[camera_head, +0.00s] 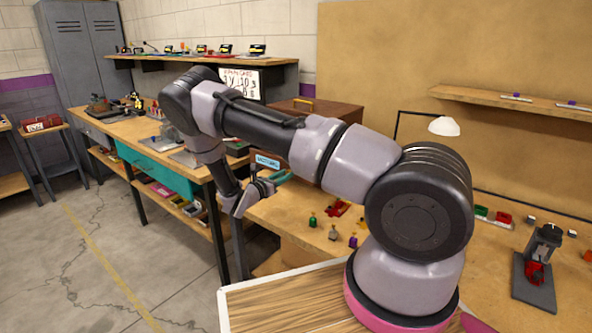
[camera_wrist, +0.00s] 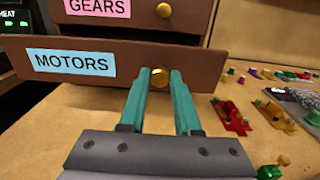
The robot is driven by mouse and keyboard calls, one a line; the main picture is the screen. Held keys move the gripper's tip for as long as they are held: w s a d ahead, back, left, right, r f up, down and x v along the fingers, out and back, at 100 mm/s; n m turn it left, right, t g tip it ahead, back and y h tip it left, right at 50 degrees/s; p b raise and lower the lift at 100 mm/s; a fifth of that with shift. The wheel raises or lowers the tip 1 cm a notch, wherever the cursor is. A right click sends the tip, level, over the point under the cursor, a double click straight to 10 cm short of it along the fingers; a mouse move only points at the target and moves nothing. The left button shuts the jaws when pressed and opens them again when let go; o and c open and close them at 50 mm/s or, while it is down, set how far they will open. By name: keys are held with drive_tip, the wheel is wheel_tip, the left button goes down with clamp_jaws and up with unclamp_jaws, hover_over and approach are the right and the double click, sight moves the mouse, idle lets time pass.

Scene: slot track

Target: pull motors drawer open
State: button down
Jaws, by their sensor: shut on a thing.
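The motors drawer (camera_wrist: 205,70) is a brown drawer front with a blue MOTORS label and a round brass knob (camera_wrist: 160,76). In the wrist view its front looks set forward of the GEARS drawer (camera_wrist: 190,18) above, with a dark strip between them. My gripper (camera_wrist: 160,86) has teal fingers shut on the knob, one on each side. In the head view my gripper (camera_head: 281,177) is at the drawer, beside the blue label (camera_head: 267,161). My arm hides most of the drawer there.
The brown cabinet (camera_head: 330,114) stands on the wooden bench. Small coloured parts (camera_wrist: 235,120) and figures lie on the bench right of the drawer. A workbench with a teal drawer (camera_head: 150,160) stands at left, a lamp (camera_head: 444,126) at right. The floor at left is clear.

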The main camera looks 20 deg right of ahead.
drive_tip(key=shift+v, duration=1.2)
drive_tip(key=c, duration=0.6)
unclamp_jaws()
drive_tip(key=shift+a, duration=0.1)
drive_tip(key=v, duration=1)
drive_tip(key=shift+s+a, duration=0.2)
drive_tip(key=shift+a, duration=0.1)
drive_tip(key=shift+r, duration=0.1)
